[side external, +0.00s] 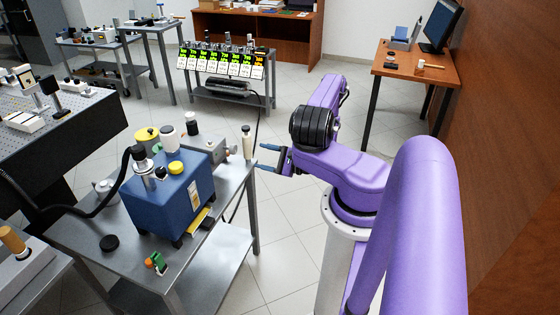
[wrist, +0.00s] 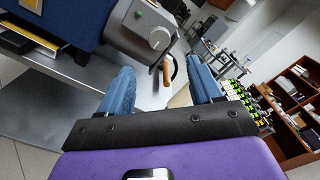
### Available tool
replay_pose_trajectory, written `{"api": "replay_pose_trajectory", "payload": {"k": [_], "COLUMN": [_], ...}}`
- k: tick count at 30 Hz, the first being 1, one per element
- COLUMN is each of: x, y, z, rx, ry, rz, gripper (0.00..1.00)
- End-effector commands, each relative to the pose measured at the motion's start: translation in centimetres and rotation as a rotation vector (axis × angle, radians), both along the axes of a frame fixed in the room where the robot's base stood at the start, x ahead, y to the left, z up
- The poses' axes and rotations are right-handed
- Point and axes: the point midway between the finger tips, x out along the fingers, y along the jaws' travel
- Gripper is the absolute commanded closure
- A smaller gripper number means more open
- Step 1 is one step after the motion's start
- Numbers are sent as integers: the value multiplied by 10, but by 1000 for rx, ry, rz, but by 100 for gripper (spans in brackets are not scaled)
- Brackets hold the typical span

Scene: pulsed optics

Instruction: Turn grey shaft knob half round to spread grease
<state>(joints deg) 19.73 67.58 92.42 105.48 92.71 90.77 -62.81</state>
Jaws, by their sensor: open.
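The blue pump (side external: 172,198) stands on a grey metal cart, with a grey motor housing at its back right. In the wrist view the housing's end face (wrist: 133,28) carries a round pale grey knob (wrist: 159,38), which I take to be the shaft knob. My gripper (side external: 266,157) is open and empty, just off the cart's right edge. In the wrist view its two blue fingers (wrist: 159,66) point toward the housing, apart from the knob, which shows beyond the gap between them.
A pale upright item (side external: 247,143) stands at the cart's back right corner, near my fingers. A brown handle (wrist: 167,72) shows between the fingers in the wrist view. Yellow and white caps top the pump; a black hose runs left. Floor right of the cart is clear.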

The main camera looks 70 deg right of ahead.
Motion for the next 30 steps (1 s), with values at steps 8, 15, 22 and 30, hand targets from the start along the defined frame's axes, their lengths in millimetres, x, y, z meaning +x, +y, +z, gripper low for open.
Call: {"api": "replay_pose_trajectory", "payload": {"k": [8,15,22,30], "x": [-45,-56,-56,-35], "y": [-1,0,0,13], "z": [-1,-1,-1,17], "rx": [2,1,1,-16], "ry": [2,2,2,16], "rz": [-5,1,1,180], "gripper": [36,36,36,36]}}
